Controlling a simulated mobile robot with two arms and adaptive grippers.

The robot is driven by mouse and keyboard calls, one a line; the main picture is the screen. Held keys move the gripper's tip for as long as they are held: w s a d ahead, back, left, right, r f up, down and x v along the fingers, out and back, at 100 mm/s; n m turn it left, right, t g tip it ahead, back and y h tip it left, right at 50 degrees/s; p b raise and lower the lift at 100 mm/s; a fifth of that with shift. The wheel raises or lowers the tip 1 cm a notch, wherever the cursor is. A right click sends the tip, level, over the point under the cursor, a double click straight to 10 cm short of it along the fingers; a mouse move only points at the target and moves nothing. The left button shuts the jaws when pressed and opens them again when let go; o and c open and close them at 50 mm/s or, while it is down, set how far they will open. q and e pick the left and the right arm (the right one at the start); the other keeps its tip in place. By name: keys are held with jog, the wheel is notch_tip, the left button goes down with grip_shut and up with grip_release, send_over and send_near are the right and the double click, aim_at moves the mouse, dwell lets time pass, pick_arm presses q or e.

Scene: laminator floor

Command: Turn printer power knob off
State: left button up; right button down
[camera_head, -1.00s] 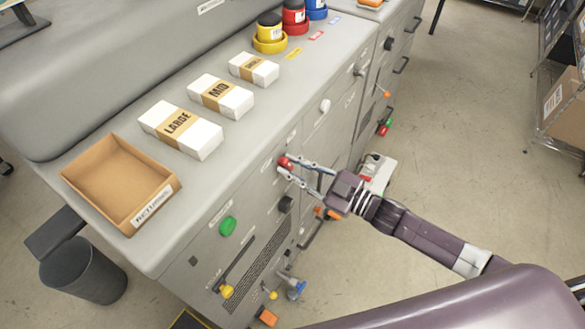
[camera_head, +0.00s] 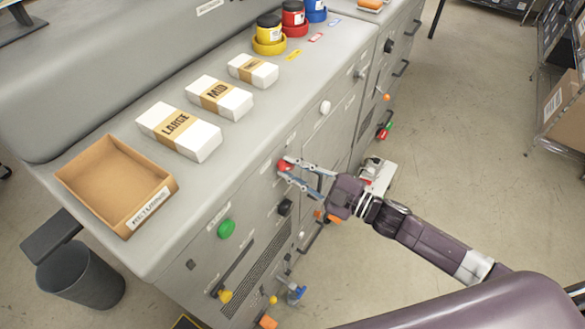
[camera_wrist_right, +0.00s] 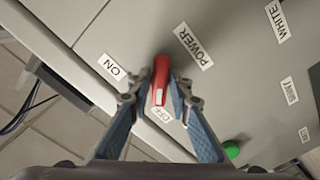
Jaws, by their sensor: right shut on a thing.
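The red power knob (camera_head: 284,165) is on the front panel of the grey printer cabinet (camera_head: 262,190). In the right wrist view the red knob (camera_wrist_right: 160,80) has a long handle with a pale mark at its near end. That end points toward the OFF label (camera_wrist_right: 160,113), which the knob and a fingertip partly cover. The ON label (camera_wrist_right: 112,67) is to the left and the POWER label (camera_wrist_right: 193,46) to the upper right. My right gripper (camera_head: 287,170) is at the knob, its fingers (camera_wrist_right: 158,95) shut on either side of the handle. My left gripper is not in view.
A green button (camera_head: 226,229), a black knob (camera_head: 285,207) and a white knob (camera_head: 325,107) sit on the same panel. A brown tray (camera_head: 172,186) and paper stacks (camera_head: 180,130) lie on top.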

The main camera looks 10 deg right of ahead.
jog(key=c, duration=1.8)
grip_release()
jog(key=shift+o, duration=0.2)
jog(key=shift+s+d, duration=0.1)
jog(key=v, duration=1.1)
jog(key=shift+s+d, duration=0.25)
jog(key=shift+s, duration=0.05)
